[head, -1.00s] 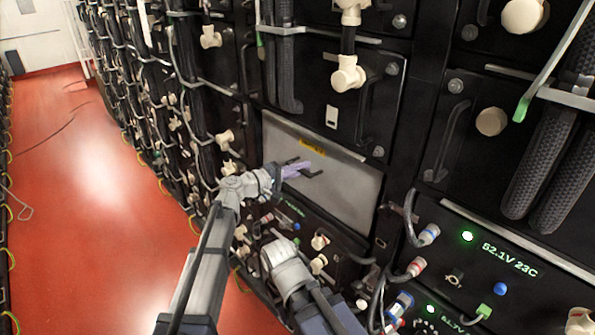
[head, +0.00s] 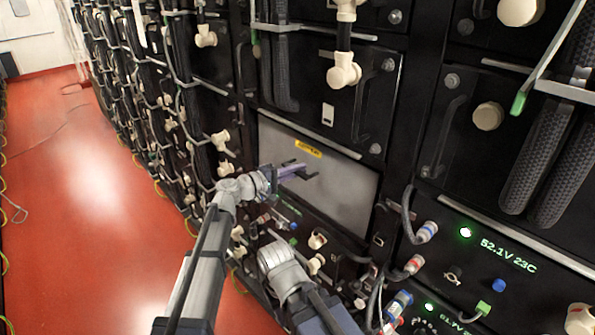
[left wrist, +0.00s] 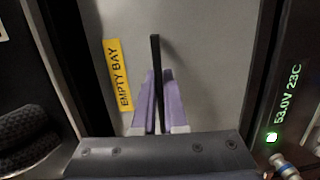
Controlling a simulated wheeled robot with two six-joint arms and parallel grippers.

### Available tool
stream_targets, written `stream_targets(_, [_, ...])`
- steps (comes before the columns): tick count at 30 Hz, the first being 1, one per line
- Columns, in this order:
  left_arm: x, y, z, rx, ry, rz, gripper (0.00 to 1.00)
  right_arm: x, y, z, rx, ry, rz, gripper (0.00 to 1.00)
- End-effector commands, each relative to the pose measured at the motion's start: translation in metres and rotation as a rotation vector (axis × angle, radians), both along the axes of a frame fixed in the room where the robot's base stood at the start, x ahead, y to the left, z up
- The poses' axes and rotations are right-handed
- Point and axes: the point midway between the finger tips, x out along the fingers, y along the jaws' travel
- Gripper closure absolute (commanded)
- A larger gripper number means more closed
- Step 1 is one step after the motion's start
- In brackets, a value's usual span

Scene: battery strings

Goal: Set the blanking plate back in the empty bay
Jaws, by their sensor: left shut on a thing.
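The blanking plate (head: 340,190) is a flat grey panel with a yellow label near its top and a dark bar handle (left wrist: 155,55). In the head view it fills the framed bay in the rack front; whether it sits fully flush, I cannot tell. The left wrist view shows its grey face and the label (left wrist: 118,75) reading "EMPTY BAY". My left gripper (head: 297,171) is shut on the handle, with purple fingers on either side of the bar. The fingers hide part of the handle. My right gripper is not in view.
A battery module with a white connector (head: 344,74) is above the bay. A lit module (head: 510,250) reading 52.1V 23C is at lower right. Cables and connectors crowd below and beside the bay. The red aisle floor (head: 90,200) is open at left.

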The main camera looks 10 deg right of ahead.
Motion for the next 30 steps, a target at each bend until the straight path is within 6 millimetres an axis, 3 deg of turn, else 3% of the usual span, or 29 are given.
stream_targets(11, [0.0,-0.0001,0.0019,0.014,0.011,0.0,1.0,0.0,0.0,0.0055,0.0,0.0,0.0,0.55])
stream_targets(12, [0.0,-0.0002,0.0013,0.016,0.013,-0.001,0.89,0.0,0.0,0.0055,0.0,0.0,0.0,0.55])
stream_targets(21, [0.0,-0.0001,0.0001,0.016,0.012,0.0,0.55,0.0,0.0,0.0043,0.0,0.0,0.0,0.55])
stream_targets(30, [-0.0017,0.003,-0.0001,0.018,0.011,0.0,0.55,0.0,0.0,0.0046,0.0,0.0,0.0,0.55])
